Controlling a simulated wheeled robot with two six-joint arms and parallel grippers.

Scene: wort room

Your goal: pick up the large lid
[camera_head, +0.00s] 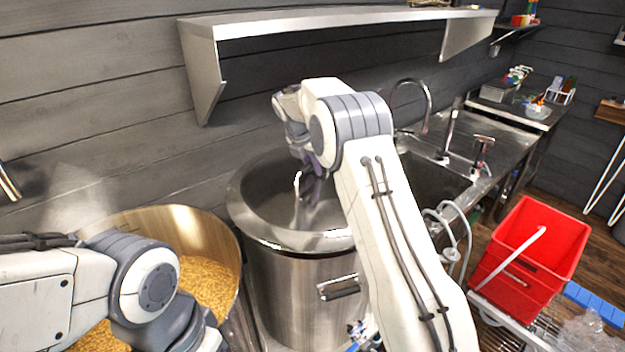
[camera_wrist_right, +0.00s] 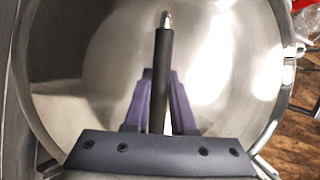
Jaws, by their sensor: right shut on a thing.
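The large lid (camera_head: 262,190) is a round, shiny metal disc at the top of the tall steel kettle (camera_head: 290,290) in the middle of the head view. It fills most of the right wrist view (camera_wrist_right: 225,65). My right gripper (camera_head: 309,178) reaches down over it from the far side of my arm. In the right wrist view its purple fingers (camera_wrist_right: 160,85) are shut on the lid's dark bar handle (camera_wrist_right: 162,55). I cannot tell whether the lid rests on the kettle or is slightly raised. My left arm shows at lower left, but its gripper is out of view.
An open vessel of grain (camera_head: 205,283) stands left of the kettle. A metal shelf (camera_head: 340,18) hangs on the wall above. A sink with a tap (camera_head: 425,90) is at right. A red bin (camera_head: 535,245) stands at far right, above a wooden floor.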

